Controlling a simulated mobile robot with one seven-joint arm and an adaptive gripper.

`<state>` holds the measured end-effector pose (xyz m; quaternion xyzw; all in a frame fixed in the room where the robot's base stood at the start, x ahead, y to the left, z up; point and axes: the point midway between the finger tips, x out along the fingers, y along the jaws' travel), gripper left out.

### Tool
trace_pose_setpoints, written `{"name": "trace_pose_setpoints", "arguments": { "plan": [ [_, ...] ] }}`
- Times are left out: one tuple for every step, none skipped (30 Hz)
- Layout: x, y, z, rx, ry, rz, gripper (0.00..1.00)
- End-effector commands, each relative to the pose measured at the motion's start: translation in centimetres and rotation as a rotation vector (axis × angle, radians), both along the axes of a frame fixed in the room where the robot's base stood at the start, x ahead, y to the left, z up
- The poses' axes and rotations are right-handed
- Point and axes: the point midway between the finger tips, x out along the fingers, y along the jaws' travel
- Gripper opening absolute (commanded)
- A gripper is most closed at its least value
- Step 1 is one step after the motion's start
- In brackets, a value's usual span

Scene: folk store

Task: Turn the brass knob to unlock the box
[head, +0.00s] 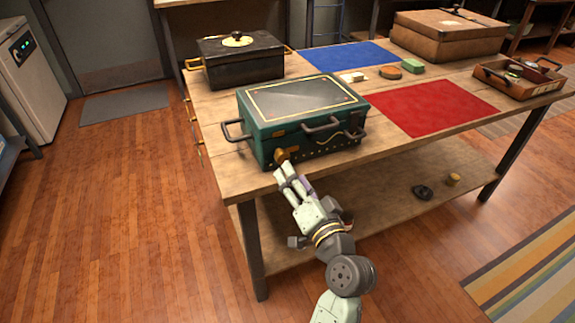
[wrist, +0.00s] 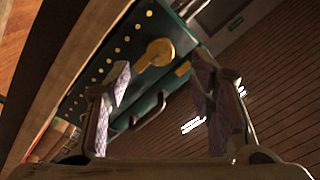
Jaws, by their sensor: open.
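The teal box (head: 285,127) with brass trim stands near the front edge of the wooden table. The brass knob (head: 281,156) is low on its front face, towards the left corner. In the wrist view, the knob (wrist: 156,54) appears as a rounded brass piece on the teal face (wrist: 112,72), beside a row of brass studs. My gripper (head: 286,172) is just in front of the knob. In the wrist view, the open fingers show on either side of the knob, with the knob beyond their tips. I cannot tell whether either finger touches it.
Dark handles (head: 321,125) stick out from the teal box. A black box (head: 243,66) stands behind it. A red mat (head: 432,107), blue mat (head: 349,56), brown case (head: 447,38) and wooden tray (head: 518,84) are on the table (head: 214,113). A lower shelf (head: 380,190) lies below.

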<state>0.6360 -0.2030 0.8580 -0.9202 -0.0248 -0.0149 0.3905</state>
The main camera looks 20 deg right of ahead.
Motion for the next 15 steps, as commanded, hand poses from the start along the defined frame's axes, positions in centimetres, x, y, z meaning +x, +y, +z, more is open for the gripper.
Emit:
{"name": "trace_pose_setpoints", "arguments": {
  "plan": [
    [-1.2, -0.2, -0.2, 0.001, 0.003, -0.004, 0.49],
    [-1.7, -0.2, -0.2, 0.000, 0.004, -0.003, 0.49],
    [-2.5, -0.2, -0.2, 0.000, 0.003, -0.004, 0.49],
    [-2.9, -0.2, -0.2, 0.001, 0.003, -0.004, 0.49],
    [-3.4, -0.2, -0.3, 0.001, 0.003, -0.003, 0.49],
    [-3.9, -0.2, -0.3, 0.000, 0.003, -0.003, 0.49],
    [-4.2, -0.2, -0.3, 0.000, 0.002, -0.002, 0.49],
    [-4.5, -0.2, -0.3, 0.000, 0.002, -0.002, 0.49],
    [-4.8, -0.2, -0.3, 0.000, 0.002, -0.002, 0.49],
    [-4.9, -0.2, -0.3, 0.001, 0.001, -0.001, 0.49],
    [-5.1, -0.2, -0.3, 0.001, 0.001, -0.001, 0.49],
    [-5.2, -0.2, -0.3, 0.000, 0.001, -0.001, 0.49],
    [-5.2, -0.2, -0.3, 0.000, 0.001, -0.001, 0.49],
    [-5.3, -0.2, -0.3, -0.001, 0.001, -0.001, 0.49],
    [-5.3, -0.2, -0.2, -0.001, 0.001, -0.001, 0.49]
  ]
}}
